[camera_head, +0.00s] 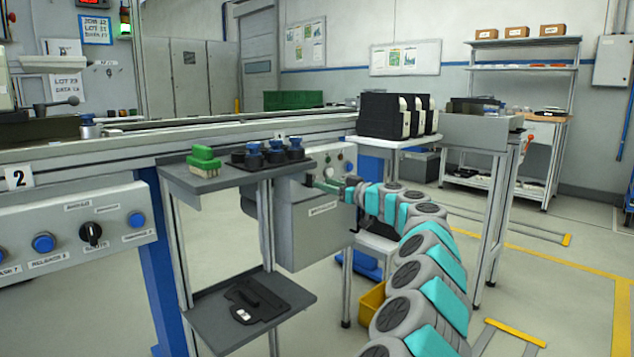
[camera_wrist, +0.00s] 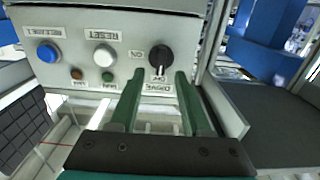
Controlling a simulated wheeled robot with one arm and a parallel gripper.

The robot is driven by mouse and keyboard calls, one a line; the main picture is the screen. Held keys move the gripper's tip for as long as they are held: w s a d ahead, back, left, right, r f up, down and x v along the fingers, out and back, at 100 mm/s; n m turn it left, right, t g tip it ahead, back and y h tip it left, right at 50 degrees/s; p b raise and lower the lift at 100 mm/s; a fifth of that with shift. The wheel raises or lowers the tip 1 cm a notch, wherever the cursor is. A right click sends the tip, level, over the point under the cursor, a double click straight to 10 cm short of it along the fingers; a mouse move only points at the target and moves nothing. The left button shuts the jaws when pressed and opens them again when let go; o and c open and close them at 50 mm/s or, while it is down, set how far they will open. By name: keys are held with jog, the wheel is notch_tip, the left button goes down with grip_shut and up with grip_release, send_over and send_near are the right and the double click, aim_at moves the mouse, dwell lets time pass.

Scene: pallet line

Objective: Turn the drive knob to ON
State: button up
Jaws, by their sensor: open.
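The drive knob (camera_wrist: 160,57) is a round black knob on a light grey panel (camera_wrist: 72,22) in the wrist view. The picture is upside down there; OFF and DRIVE labels lie below the knob and ON to its left. The knob's white mark points down, towards OFF. My gripper (camera_wrist: 159,75) has two green fingers, spread apart and empty. The knob appears just beyond the gap between their tips, with no contact visible. In the head view my gripper (camera_head: 322,186) is in front of the panel (camera_head: 326,157), and the knob is hard to make out.
A white reset button (camera_wrist: 104,55) and a blue button (camera_wrist: 48,52) share the panel. In the head view, a second panel (camera_head: 60,262) with a black knob (camera_head: 91,234) is at left.

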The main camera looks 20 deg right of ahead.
aim_at(313, 180)
jog(key=shift+p+x, duration=0.3)
jog(key=shift+x, duration=1.7)
jog(key=shift+c, duration=0.3)
grip_shut()
